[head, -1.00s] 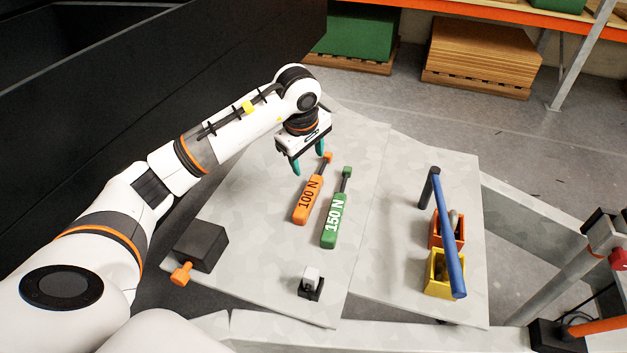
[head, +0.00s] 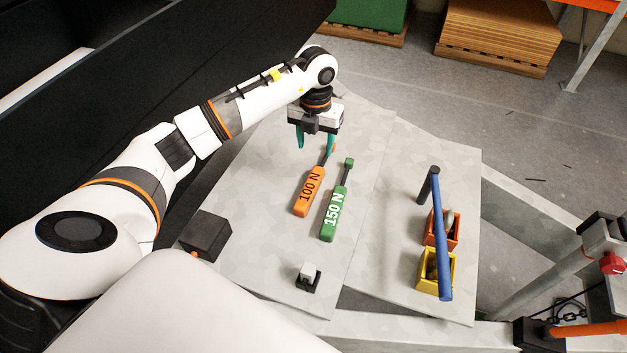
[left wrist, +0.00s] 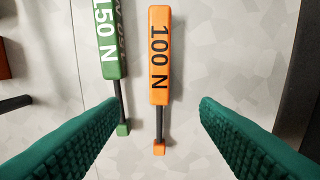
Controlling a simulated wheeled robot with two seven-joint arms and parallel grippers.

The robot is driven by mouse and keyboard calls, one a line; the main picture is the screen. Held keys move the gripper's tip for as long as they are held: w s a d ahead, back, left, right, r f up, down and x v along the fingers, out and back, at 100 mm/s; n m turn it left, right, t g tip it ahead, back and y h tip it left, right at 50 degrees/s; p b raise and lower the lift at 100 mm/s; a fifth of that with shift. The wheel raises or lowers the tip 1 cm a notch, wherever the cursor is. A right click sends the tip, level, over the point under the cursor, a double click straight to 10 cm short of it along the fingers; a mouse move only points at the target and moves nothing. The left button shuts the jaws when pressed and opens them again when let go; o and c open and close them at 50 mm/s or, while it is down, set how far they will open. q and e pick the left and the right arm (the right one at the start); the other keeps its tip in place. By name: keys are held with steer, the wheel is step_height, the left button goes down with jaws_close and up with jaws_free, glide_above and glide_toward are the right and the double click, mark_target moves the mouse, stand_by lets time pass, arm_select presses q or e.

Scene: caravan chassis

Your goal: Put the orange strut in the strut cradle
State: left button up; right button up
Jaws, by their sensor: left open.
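The orange strut (head: 309,191), marked 100 N, lies on the pale board with its thin rod and small orange end pointing away. In the left wrist view the orange strut (left wrist: 159,60) lies between the finger lines, its small end towards the camera. My left gripper (head: 317,142) is open and empty, pointing down above the rod end; its fingers partly hide that end in the head view. A small black holder with a pale block (head: 308,277) stands near the board's front edge; I cannot tell whether this is the strut cradle. My right gripper is not in view.
A green strut (head: 335,212), marked 150 N, lies close beside the orange one, to its right. A black box (head: 206,236) stands at the board's left edge. Orange (head: 455,232) and yellow (head: 451,285) bins stand at right under a blue bar (head: 441,240).

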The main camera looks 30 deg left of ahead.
arm_select(q)
glide_above(314, 177)
steer(key=f, duration=0.5)
steer(key=shift+w+p, duration=0.35)
steer(key=shift+p, duration=0.05)
steer(key=f, duration=0.1)
steer(key=f+p, duration=0.1)
steer(key=f, duration=0.2)
steer(key=shift+s+f, duration=0.35)
steer(key=shift+f, duration=0.35)
steer(key=shift+f, duration=0.25)
steer(key=c, duration=1.2)
jaws_close()
steer(key=shift+r, duration=0.15)
